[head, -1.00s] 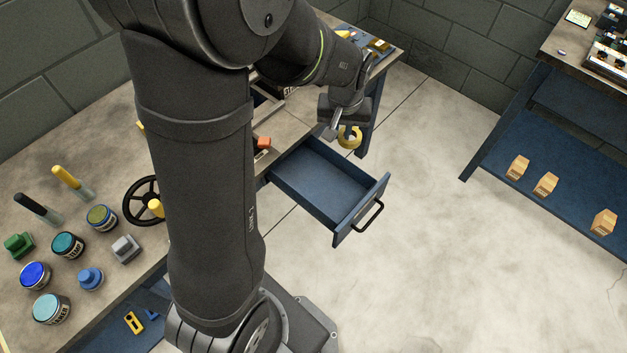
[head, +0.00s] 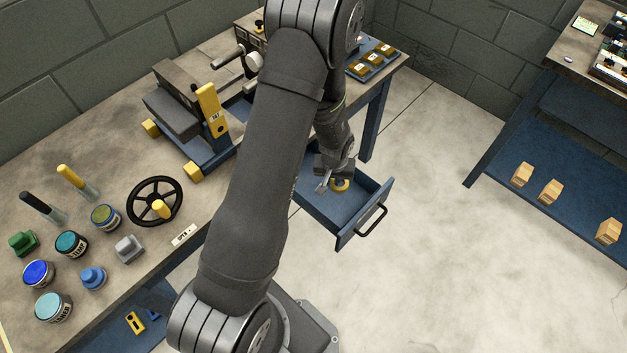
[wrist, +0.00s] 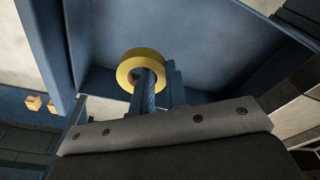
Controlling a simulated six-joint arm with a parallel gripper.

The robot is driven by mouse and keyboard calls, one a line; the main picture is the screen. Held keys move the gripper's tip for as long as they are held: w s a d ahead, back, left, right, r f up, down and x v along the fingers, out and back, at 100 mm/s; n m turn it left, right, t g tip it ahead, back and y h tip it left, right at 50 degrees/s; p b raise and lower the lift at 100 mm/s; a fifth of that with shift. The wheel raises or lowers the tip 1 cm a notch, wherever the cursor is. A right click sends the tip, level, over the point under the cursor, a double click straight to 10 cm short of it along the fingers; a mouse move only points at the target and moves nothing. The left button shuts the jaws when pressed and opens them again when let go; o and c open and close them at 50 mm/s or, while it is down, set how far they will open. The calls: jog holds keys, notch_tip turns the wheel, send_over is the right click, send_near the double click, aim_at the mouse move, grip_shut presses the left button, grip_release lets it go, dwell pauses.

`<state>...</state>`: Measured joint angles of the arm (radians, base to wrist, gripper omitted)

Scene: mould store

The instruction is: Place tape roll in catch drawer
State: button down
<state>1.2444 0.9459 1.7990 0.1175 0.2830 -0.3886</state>
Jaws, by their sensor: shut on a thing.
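The yellow tape roll (head: 340,185) is in my gripper (head: 333,184), over the open blue catch drawer (head: 350,214). In the wrist view my gripper (wrist: 160,88) is shut on the tape roll (wrist: 128,62), with one finger through the ring and the other beside it. The drawer's blue floor and walls (wrist: 215,40) lie behind the roll. The drawer is pulled out from the bench, its black handle (head: 371,220) facing right. I cannot tell whether the roll touches the drawer floor. My arm hides the drawer's left part.
The workbench (head: 112,195) carries a black handwheel (head: 155,201), several jars and a grey machine with yellow parts (head: 185,115). A second bench at right has wooden blocks (head: 550,191) on its lower shelf. The floor right of the drawer is clear.

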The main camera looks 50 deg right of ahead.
send_over(311, 183)
jog(key=f, duration=0.5)
jog(key=shift+s+a+f, duration=0.15)
jog(key=shift+s+f, duration=0.05)
jog(key=shift+f, duration=2)
jog(key=shift+f, duration=0.15)
jog(key=c, duration=1.4)
grip_release()
jog(key=shift+c, duration=0.2)
notch_tip(311, 183, up, 12)
jog(key=a, duration=0.1)
jog(key=shift+s, duration=0.4)
jog(key=shift+a, duration=0.1)
